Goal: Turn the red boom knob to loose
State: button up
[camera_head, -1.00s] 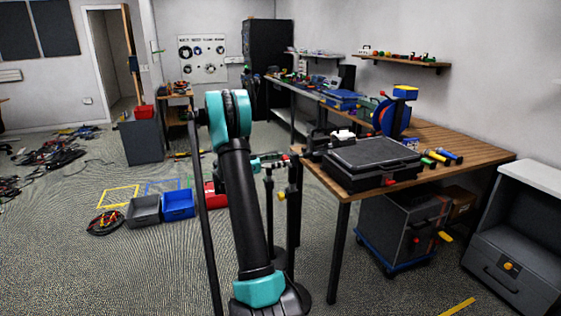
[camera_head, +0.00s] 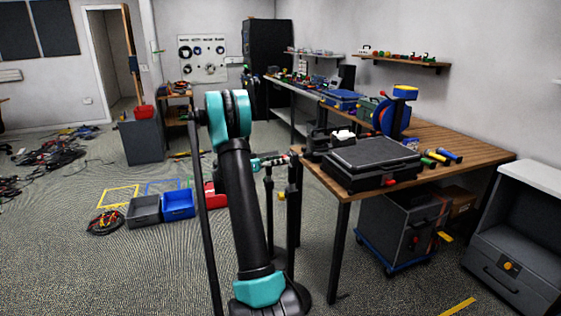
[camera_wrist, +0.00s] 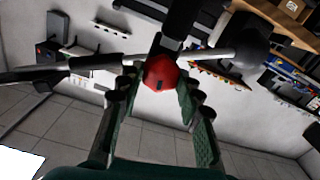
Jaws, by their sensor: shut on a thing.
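The red boom knob (camera_wrist: 161,73) sits in the middle of the wrist view, on a dark joint where a grey boom rod crosses. A small dark mark shows on its face. My gripper (camera_wrist: 160,82) has its green-padded fingers on either side of the knob and is shut on it. In the head view my gripper (camera_head: 272,161) is at the top of a dark stand (camera_head: 293,205), partly hidden by my arm. The knob is too small there to read its turn.
A wooden workbench (camera_head: 470,150) with a black case (camera_head: 370,155) stands just right of the stand. A wheeled cart (camera_head: 400,230) is under it. Grey (camera_head: 144,210) and blue (camera_head: 178,204) bins lie on the floor at left. Open floor lies front left.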

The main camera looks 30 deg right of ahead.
jog(key=shift+w+f+n, duration=0.1)
jog(key=shift+w+n, duration=0.05)
jog(key=shift+n, duration=3.8)
jog(key=shift+w+f+n, duration=0.1)
jog(key=shift+n, duration=4.15)
jog(key=o, duration=1.2)
jog(key=shift+c, duration=0.2)
jog(key=v, duration=1.2)
